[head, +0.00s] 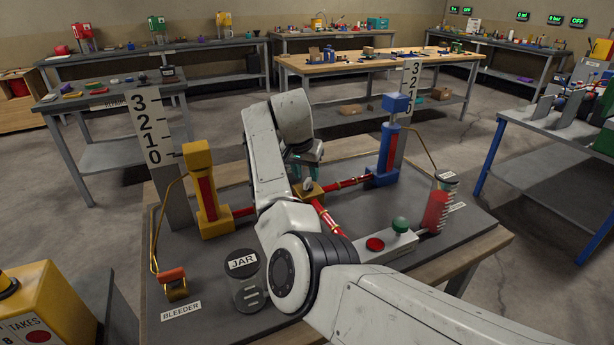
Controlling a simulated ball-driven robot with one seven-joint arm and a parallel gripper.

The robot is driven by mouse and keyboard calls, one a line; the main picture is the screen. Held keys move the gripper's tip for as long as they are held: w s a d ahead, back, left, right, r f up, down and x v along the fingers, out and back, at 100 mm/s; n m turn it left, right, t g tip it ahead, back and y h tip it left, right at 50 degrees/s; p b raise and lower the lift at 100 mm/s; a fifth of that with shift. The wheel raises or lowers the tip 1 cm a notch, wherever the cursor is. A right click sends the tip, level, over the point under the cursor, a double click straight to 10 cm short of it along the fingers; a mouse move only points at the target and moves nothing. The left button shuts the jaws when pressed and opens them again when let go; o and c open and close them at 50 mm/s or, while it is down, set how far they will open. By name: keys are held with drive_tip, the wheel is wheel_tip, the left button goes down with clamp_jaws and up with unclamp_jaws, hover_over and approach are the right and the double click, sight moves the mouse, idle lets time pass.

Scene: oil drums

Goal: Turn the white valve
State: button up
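A small whitish piece (308,184), which looks like the white valve's handle, sits on a yellow-brown block (312,196) where red pipes meet, at the middle of the bench. My gripper (303,172) points down just above this piece, with teal parts showing under the pale wrist. My arm hides much of the gripper and some of the block. I cannot tell whether the fingers touch the piece or how far apart they are.
A yellow cylinder (204,188) stands left and a blue cylinder (386,150) right, each beside a numbered scale. In front are a jar (248,286), a bleeder (175,284), and a panel (386,245) with red and green buttons. Other workbenches stand behind.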

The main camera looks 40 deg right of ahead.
drive_tip(key=shift+x, duration=1.25)
drive_tip(key=shift+c, duration=0.3)
clamp_jaws()
